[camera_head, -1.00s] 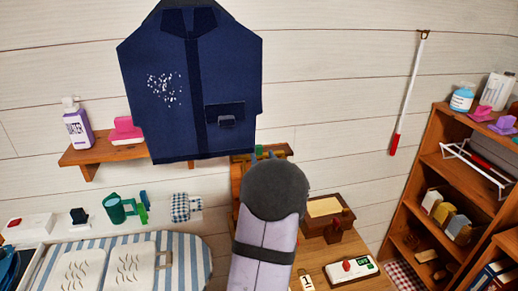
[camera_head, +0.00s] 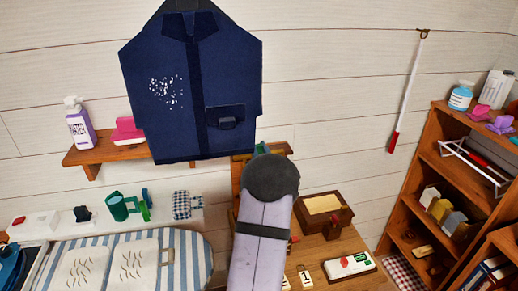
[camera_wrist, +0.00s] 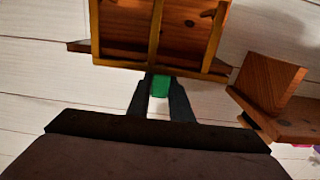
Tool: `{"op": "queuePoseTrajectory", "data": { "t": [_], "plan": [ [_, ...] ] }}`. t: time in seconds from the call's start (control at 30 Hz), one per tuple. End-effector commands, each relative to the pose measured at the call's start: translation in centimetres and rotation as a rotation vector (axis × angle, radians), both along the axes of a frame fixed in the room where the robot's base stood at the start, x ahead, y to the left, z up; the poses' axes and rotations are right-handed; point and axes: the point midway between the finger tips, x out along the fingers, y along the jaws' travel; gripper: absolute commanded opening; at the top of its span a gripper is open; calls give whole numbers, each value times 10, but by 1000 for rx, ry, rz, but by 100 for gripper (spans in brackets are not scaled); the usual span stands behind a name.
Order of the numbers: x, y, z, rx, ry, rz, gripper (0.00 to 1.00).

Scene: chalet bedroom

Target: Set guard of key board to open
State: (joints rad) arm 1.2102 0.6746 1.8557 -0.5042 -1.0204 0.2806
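The key board (camera_head: 236,172) is a wooden board on the wall, mostly hidden behind my arm and the hanging blue jacket in the head view. My gripper is hidden behind the arm in the head view. I cannot make out how far the guard is turned.
A blue jacket (camera_head: 222,80) hangs just above the arm. A wooden box (camera_head: 325,212) and a white device with a red knob (camera_head: 350,266) stand on the table to the right. A wooden shelf (camera_head: 122,152) is at the left and a bookcase (camera_head: 425,205) at the right.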

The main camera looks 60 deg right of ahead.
Motion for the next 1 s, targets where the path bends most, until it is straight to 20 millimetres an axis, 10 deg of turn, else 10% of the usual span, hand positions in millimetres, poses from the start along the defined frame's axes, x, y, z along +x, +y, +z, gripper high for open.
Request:
{"op": "queuePoseTrajectory", "data": {
  "t": [0.77, 0.83, 1.0],
  "plan": [
    [-27, -27, 0, 1, -1, -5, 0],
    [-28, -27, 0, 1, -1, -5, 33],
    [-27, -26, 0, 0, 0, -3, 38]
  ]
}}
